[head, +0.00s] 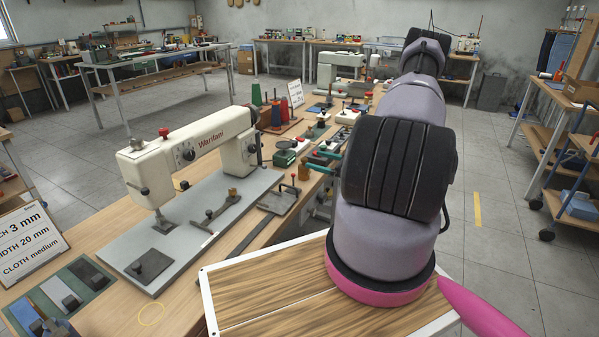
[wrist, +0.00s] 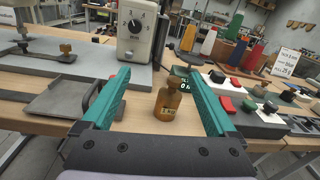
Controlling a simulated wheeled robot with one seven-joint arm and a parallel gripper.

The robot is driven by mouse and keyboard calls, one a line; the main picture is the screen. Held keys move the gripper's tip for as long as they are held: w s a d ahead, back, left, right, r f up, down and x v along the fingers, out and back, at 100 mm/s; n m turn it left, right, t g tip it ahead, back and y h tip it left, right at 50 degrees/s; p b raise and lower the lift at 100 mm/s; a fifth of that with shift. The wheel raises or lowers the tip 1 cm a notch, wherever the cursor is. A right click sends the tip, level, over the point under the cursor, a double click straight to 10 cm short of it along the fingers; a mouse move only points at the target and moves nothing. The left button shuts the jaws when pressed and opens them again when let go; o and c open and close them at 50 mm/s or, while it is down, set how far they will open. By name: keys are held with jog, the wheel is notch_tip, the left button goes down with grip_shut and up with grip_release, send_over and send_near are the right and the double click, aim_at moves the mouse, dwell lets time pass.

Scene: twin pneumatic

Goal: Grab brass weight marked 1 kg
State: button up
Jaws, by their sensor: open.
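The brass weight (wrist: 168,103) stands upright on the wooden bench in the wrist view, with a small knob on top and a dark label that seems to read 1 kg. My gripper (wrist: 158,74) is open, with one teal finger on each side of the weight in the picture. The weight looks apart from both fingers and nearer the right one. In the head view my gripper (head: 318,162) reaches over the bench, its teal fingers partly hidden by my arm. A small brass shape (head: 304,173) beside the fingertips there is probably the weight.
A grey tray (wrist: 62,98) lies left of the weight. The white sewing machine (wrist: 137,30) stands behind. Bare wood surrounds the weight's base.

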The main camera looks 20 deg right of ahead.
aim_at(308, 170)
notch_tip(308, 170, down, 7)
jog(key=s+d+m+t+h, duration=0.1)
jog(key=d+m+t+h, duration=0.1)
jog(key=d+m+h, duration=0.15)
jog(key=x, duration=0.5)
jog(key=a+x, duration=0.1)
jog(key=x, duration=0.5)
jog(key=shift+s+f, duration=0.2)
jog(key=shift+s, duration=0.05)
jog(key=shift+r, duration=0.1)
grip_shut()
